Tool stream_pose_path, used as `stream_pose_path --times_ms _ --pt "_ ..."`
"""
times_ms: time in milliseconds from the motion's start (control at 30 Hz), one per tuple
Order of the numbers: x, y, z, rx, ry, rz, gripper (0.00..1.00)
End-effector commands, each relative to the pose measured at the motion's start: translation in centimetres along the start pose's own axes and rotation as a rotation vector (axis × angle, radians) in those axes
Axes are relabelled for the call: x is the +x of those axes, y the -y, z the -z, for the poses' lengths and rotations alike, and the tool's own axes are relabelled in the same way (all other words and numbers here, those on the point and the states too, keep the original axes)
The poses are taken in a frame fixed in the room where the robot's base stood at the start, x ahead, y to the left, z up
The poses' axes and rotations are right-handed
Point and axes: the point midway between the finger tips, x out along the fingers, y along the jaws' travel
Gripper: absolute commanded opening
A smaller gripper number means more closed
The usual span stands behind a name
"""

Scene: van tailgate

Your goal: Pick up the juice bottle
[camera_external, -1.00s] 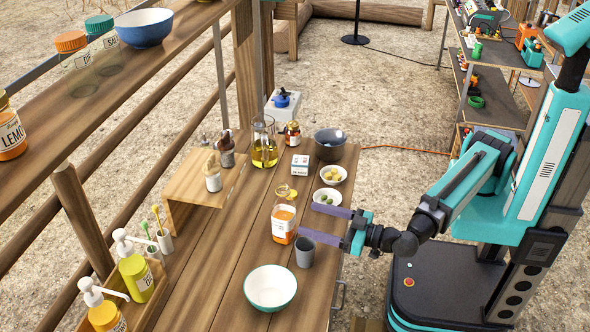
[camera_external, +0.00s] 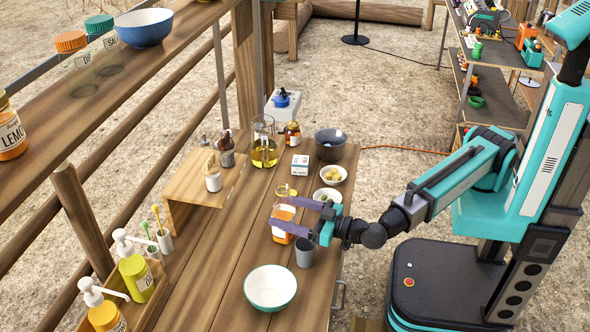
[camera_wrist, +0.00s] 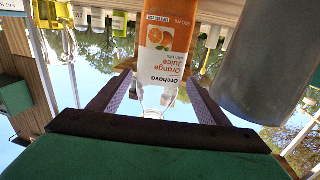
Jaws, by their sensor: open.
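The juice bottle (camera_external: 281,236) is a clear bottle with orange juice and an orange-white label, standing upright on the wooden table. In the wrist view it appears upside down, with its label reading orange juice (camera_wrist: 168,45). My gripper (camera_external: 280,212) is open, its two purple fingers reaching in from the right at the bottle's upper part. In the wrist view the bottle lies between the lines of the two fingers (camera_wrist: 155,82). Whether either finger touches it I cannot tell. The fingers partly hide the bottle in the external view.
A grey cup (camera_external: 304,252) stands close to the bottle, just below my gripper, and looms large in the wrist view (camera_wrist: 265,55). A white bowl (camera_external: 270,288) is nearer the front. Small bowls of olives (camera_external: 328,195) and yellow food (camera_external: 333,174) sit behind.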

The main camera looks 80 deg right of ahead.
Motion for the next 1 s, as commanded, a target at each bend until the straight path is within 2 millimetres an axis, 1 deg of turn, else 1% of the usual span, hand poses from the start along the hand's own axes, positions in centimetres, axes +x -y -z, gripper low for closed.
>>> stream_pose_path --times_ms 267,367,600,700,800,1000 --pt "0.3 0.0 0.1 -0.001 0.0 0.0 0.7" --pt "1.0 0.0 0.2 -0.001 0.001 0.0 0.7" --pt "3.9 -0.1 0.2 -0.001 0.001 -0.001 0.7" --pt "4.8 -0.2 0.1 -0.001 0.0 -0.001 0.7" --pt "5.1 -0.2 0.1 -0.001 0.0 0.001 0.7" --pt "5.2 -0.2 0.0 -0.001 0.0 0.001 0.7"
